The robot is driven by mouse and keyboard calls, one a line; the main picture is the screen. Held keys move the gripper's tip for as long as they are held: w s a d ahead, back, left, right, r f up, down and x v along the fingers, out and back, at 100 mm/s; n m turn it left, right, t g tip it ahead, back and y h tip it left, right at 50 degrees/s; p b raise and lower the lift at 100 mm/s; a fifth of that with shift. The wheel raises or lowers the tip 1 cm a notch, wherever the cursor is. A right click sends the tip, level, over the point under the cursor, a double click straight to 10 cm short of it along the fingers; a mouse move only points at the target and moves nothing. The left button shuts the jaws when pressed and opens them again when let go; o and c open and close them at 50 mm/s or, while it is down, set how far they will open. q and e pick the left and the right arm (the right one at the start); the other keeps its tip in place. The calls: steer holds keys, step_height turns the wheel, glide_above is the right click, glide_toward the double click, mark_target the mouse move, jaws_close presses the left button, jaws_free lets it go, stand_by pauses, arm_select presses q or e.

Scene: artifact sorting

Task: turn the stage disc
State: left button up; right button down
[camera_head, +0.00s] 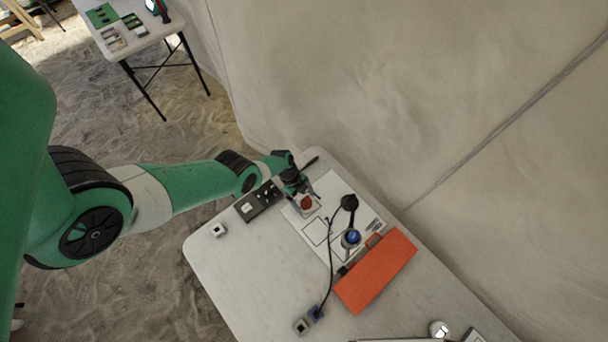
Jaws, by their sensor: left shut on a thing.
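My left gripper (301,198) reaches in from the left over a white printed sheet (315,230) on the table. Its fingers are shut on a small reddish-brown piece (306,203) at the sheet's upper left part. Whether the piece touches the sheet is too small to tell. A round blue-topped thing (351,238) sits on the sheet's right part, near a black round head with a cable (349,202). I cannot tell for sure which thing is the stage disc. My right gripper is not in view.
An orange-red box or folder (376,272) lies right of the sheet. A black cable runs to a small blue-ended block (302,325). A dark tray (258,201) and a small white block (218,230) are at left. The table's left front is clear.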

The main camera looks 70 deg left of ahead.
arm_select(q)
steer(key=o, duration=1)
steer(key=p+v, duration=1)
steer(key=v, duration=0.1)
steer(key=shift+r, duration=0.35)
